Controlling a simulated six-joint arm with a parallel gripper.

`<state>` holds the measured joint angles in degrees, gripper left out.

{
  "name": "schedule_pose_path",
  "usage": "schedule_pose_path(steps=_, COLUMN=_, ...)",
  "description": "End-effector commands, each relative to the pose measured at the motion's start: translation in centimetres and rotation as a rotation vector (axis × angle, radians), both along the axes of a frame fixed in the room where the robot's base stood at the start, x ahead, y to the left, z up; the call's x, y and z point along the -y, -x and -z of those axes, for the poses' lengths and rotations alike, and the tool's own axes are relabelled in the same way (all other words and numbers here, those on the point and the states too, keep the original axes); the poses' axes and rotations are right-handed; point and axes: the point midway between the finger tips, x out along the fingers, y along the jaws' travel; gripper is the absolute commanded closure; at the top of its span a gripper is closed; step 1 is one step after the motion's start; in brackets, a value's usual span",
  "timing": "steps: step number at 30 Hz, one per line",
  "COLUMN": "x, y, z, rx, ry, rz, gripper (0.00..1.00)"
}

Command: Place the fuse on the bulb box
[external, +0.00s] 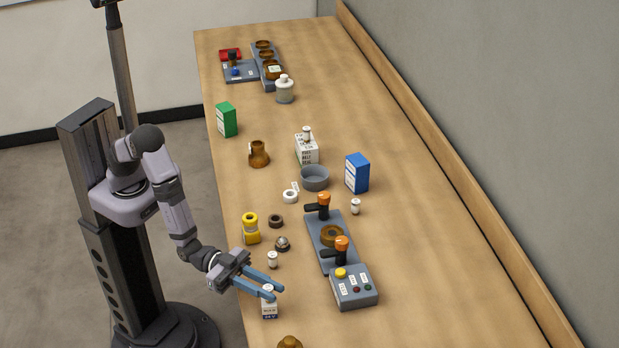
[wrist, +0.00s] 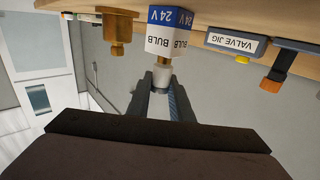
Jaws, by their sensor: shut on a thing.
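The bulb box (external: 269,307) is a small white and blue box standing near the front edge of the bench. In the wrist view, which looks upside down, the bulb box (wrist: 168,38) shows its BULB and 24V labels. My gripper (external: 274,292) is at the top of the box, and in the wrist view my gripper (wrist: 161,82) is shut on the fuse (wrist: 160,76), a small pale cylinder with a metal end. The fuse is in line with the box's top, upright and at or just above it. Whether they touch I cannot tell. In the external view the fingers partly hide it.
A similar small white cylinder (external: 272,260) stands behind my gripper, near a yellow part (external: 251,228). The valve jig (external: 354,288) is to the right. A brass fitting (external: 290,342) is close in front. Bare bench lies farther right.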

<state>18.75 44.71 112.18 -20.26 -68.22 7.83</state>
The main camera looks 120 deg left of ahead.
Motion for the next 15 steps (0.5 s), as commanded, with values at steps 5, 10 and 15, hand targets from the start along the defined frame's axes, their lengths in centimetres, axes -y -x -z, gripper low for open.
schedule_pose_path(steps=5, x=0.00, y=0.00, z=0.32, rx=0.000, ry=0.000, rz=0.000, gripper=1.00)
schedule_pose_path(steps=10, x=0.00, y=0.01, z=0.28, rx=-0.001, ry=0.000, rz=0.000, gripper=0.62)
schedule_pose_path(steps=15, x=0.00, y=0.01, z=0.28, rx=-0.001, ry=0.000, rz=0.000, gripper=0.62)
